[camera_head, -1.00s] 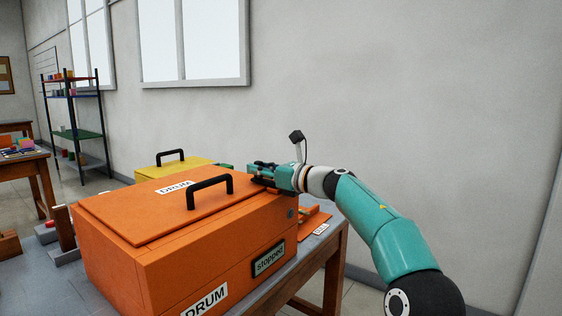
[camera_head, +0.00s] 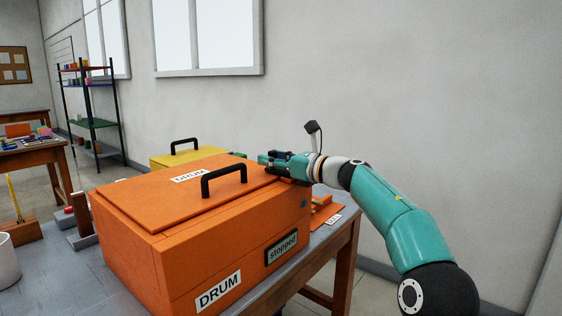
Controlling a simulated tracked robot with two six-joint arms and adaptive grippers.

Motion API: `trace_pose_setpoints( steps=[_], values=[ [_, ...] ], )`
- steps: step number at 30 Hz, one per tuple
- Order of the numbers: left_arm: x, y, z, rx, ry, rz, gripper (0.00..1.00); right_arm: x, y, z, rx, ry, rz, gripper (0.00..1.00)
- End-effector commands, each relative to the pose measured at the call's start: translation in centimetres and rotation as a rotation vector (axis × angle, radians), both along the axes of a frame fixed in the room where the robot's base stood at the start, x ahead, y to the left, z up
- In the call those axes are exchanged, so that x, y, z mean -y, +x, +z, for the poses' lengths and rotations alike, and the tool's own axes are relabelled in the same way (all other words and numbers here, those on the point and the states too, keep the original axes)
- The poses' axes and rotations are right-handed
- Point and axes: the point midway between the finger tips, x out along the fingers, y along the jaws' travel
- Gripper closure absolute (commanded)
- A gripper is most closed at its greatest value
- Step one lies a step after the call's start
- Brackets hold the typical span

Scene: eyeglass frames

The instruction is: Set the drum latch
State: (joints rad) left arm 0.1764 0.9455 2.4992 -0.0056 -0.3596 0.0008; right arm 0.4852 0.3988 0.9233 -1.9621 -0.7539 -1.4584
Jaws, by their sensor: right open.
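The orange drum box (camera_head: 150,238) stands on the grey table, with "DRUM" labels on its lid and front and a "stopped" plate (camera_head: 282,248) on its front. Its lid (camera_head: 165,203) lies closed, with a black handle (camera_head: 224,178) on top. A small dark round part (camera_head: 304,203) sits on the front near the right end; I cannot tell whether it is the latch. My right gripper (camera_head: 268,160) is open at the lid's far right corner, just above or beside it; contact cannot be told. No latch is clearly visible. My left gripper is out of view.
A yellow box (camera_head: 190,157) with a black handle stands behind the drum box. An orange piece with a label (camera_head: 326,217) lies at the table's right end. A white cylinder (camera_head: 8,262) and wooden stands are at left. Free floor lies right of the table.

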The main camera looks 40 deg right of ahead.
Motion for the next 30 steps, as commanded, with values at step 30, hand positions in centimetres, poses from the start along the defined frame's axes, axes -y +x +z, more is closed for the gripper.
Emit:
trace_pose_setpoints(
  steps=[30],
  values=[
    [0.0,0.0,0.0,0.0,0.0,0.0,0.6,2.5,-11.6,-0.1,-0.001,0.0,0.0,0.54]
  ],
)
